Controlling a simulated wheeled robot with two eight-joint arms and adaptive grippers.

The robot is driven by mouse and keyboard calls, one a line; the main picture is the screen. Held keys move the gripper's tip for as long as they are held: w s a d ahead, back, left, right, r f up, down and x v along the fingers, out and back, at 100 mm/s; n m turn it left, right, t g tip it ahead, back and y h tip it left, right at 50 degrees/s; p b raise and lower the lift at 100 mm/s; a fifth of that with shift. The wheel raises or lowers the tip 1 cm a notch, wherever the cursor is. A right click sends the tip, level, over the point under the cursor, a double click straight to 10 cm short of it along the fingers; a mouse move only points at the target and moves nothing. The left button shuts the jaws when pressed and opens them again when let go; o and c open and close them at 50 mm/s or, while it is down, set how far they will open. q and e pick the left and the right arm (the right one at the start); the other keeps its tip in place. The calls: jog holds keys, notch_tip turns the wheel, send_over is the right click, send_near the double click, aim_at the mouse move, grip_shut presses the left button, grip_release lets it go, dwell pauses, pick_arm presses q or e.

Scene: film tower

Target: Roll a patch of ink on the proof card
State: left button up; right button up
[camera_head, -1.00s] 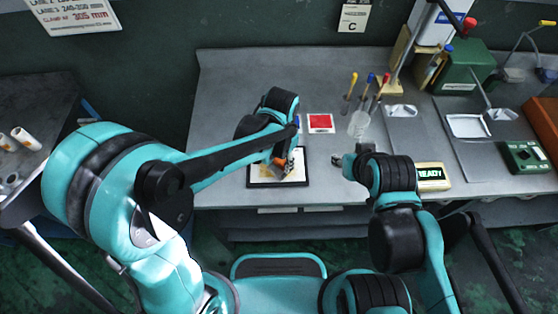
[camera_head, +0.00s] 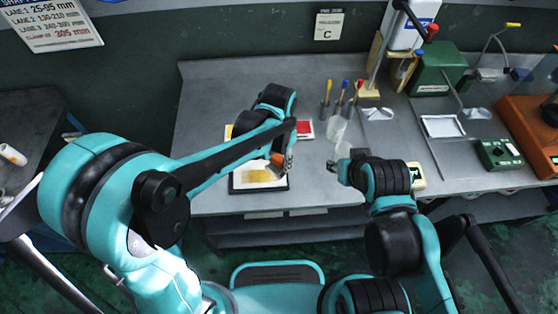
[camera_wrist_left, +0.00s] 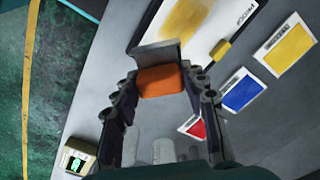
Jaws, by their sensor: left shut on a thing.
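The white proof card (camera_head: 242,184), on a dark-edged board, carries a streaky yellow ink patch (camera_head: 264,175). The card and patch (camera_wrist_left: 188,22) also show in the left wrist view. My left gripper (camera_head: 284,160) is at the card's right side, shut on an orange-handled tool (camera_wrist_left: 161,80) with a flat grey part (camera_wrist_left: 155,54). I cannot tell whether the tool touches the card. Red (camera_wrist_left: 194,127), blue (camera_wrist_left: 244,91) and yellow (camera_wrist_left: 288,50) ink plates lie beside the card; my arm partly covers them in the head view. My right gripper (camera_head: 337,167) is right of the card, its jaws unclear.
Several colour-handled tools (camera_head: 342,97) stand behind a pale translucent cup (camera_head: 336,129). A white tray (camera_head: 442,126) and green control box (camera_head: 498,153) are at right. A lit box (camera_wrist_left: 78,158) stands near the bench's front edge.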

aim_at(279, 158)
pick_arm(q)
jog(key=shift+d+r+p, duration=0.2)
jog(key=shift+r+p, duration=0.35)
jog(key=shift+r, duration=0.45)
jog(key=shift+a+r+p, duration=0.1)
jog(key=shift+r+p, duration=0.7)
jog(key=shift+r, duration=0.35)
